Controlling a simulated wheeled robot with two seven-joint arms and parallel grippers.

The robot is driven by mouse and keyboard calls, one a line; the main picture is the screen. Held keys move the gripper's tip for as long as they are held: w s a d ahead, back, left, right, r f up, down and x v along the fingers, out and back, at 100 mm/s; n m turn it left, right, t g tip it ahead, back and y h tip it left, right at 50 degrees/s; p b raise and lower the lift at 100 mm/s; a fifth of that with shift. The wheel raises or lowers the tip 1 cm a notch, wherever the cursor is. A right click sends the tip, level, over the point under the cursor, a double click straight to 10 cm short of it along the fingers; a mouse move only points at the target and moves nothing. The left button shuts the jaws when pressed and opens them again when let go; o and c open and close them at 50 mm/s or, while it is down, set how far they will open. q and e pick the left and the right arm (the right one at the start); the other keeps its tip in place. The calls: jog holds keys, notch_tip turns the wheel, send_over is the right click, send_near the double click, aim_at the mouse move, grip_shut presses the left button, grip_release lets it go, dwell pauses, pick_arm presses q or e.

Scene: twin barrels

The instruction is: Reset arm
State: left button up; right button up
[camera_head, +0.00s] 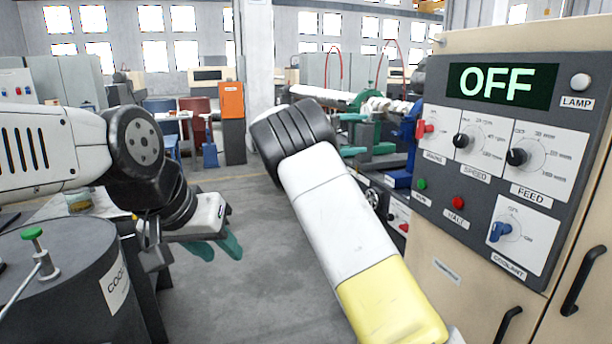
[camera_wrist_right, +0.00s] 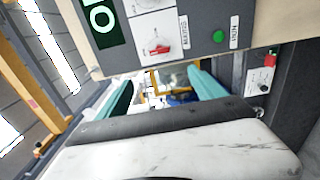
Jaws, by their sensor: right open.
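My left arm comes in from the left in the head view. Its gripper (camera_head: 222,256) hangs over the floor beside the coolant drum, with two teal fingers apart and nothing seen between them. My right arm fills the middle of the head view, a white and yellow link below a dark joint. My right gripper is not seen in the head view. In the right wrist view, the right gripper (camera_wrist_right: 158,82) is open, its teal fingers wide apart and empty, close to the control panel (camera_wrist_right: 205,62).
The control panel (camera_head: 475,130) with an OFF display, knobs and buttons stands close on the right. A grey coolant drum (camera_head: 60,285) with a green-topped valve (camera_head: 33,233) is at the lower left. A lathe (camera_head: 385,105) stands behind. Grey floor (camera_head: 240,285) is clear between.

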jog(key=s+d+f+m+g+y, duration=0.1)
jog(key=s+d+f+g+y, duration=0.1)
jog(key=s+d+f+y, duration=0.35)
jog(key=s+d+f+m+g+y, duration=0.1)
jog(key=s+d+f+g+y, duration=0.15)
jog(key=s+d, duration=0.45)
jog(key=s+a+t+y, duration=0.1)
jog(key=s+a+y, duration=0.2)
jog(key=s, duration=0.7)
jog(key=s+a+f+m+t+y, duration=0.1)
jog(key=s+a+y, duration=0.3)
jog(key=s, duration=0.6)
jog(key=s+a+t+y, duration=0.2)
jog(key=s+a+y, duration=0.2)
jog(key=s, duration=0.6)
jog(key=a, duration=0.2)
jog(key=shift+a+f+m, duration=0.3)
jog(key=shift+t, duration=0.25)
